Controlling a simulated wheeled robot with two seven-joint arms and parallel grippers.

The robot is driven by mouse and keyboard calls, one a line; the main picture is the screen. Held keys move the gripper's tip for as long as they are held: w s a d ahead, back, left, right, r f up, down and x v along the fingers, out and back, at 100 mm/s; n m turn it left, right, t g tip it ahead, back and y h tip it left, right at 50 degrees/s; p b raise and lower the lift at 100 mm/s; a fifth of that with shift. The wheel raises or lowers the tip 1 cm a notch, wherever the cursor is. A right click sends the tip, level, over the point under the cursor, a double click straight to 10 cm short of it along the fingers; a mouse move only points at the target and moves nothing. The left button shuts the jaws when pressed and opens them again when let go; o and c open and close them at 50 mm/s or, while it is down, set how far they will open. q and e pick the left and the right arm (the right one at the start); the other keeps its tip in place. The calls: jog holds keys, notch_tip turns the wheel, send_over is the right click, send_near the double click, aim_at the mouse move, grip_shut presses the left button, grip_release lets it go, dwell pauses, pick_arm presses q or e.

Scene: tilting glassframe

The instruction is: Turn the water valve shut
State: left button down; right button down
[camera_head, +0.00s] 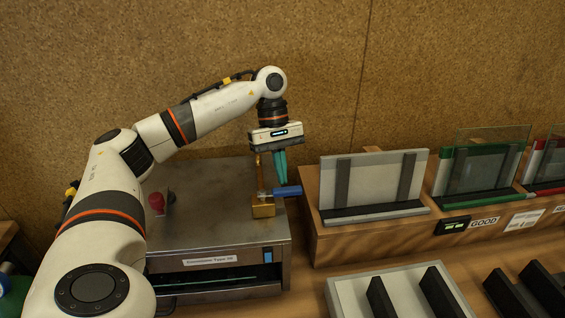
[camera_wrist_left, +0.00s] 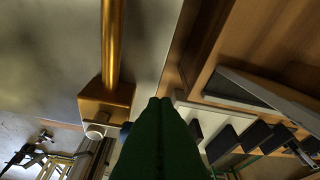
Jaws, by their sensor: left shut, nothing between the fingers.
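The water valve is a brass block (camera_head: 263,210) on an upright brass pipe, standing on the steel machine's top near its right edge. Its blue handle (camera_head: 288,191) sticks out to the right. My left gripper (camera_head: 281,181) has green fingers, shut and empty, pointing down just above the blue handle; I cannot tell whether they touch it. In the left wrist view the shut fingers (camera_wrist_left: 160,105) sit beside the brass block (camera_wrist_left: 106,103), and they hide most of the handle. My right gripper is in neither view.
The steel machine (camera_head: 213,235) has a red knob (camera_head: 157,202) and a blue switch (camera_head: 268,255). To the right, a wooden stand (camera_head: 345,241) holds a grey frame (camera_head: 375,182) and a green frame (camera_head: 487,160) with glass. A grey fixture with black bars (camera_head: 352,291) lies in front.

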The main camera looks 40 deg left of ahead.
pick_arm(q)
jog(key=p+v, duration=0.3)
jog(key=v, duration=0.8)
jog(key=shift+r, duration=0.4)
jog(key=shift+w, duration=0.1)
